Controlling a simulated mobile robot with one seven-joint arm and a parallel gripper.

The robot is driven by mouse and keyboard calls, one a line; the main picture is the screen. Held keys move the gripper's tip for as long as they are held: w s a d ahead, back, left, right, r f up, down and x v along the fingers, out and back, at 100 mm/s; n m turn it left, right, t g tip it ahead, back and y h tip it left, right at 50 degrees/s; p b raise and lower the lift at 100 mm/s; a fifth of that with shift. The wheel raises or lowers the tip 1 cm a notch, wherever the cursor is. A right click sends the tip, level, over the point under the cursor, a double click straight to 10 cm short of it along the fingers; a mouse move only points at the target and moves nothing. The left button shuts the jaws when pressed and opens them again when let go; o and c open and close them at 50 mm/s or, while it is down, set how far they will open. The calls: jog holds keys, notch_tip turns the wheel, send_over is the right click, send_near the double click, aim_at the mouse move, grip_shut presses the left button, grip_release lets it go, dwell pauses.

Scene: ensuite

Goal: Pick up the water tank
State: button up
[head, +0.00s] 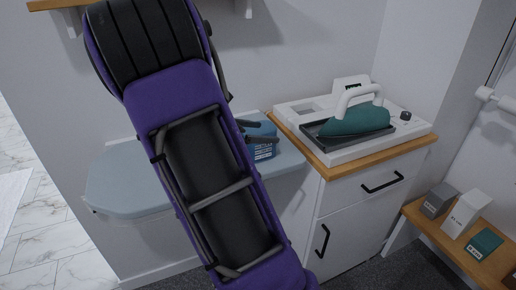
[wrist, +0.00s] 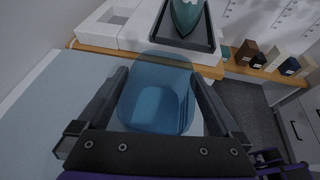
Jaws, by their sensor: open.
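The water tank is a translucent blue container with rounded corners. In the wrist view the water tank (wrist: 158,100) lies between the two fingers of my gripper (wrist: 162,82). The fingers are open, one on each side of it; I cannot tell whether either touches it. In the head view only part of the blue tank (head: 263,153) shows, beside my purple arm and under the dark fingers of my gripper (head: 260,135). It is at the right end of a pale blue-grey surface; what lies under it is hidden.
A wood-topped white cabinet (head: 360,195) stands to the right, bearing a white ironing station (head: 385,146) with a teal iron (head: 350,121). A low wooden bench (head: 450,245) holds several small boxes. The pale surface (head: 125,190) is clear on the left.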

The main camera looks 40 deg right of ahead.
jog(key=shift+d, duration=0.2)
jog(key=c, duration=1.2)
jog(key=shift+c, duration=0.6)
jog(key=shift+r, duration=0.1)
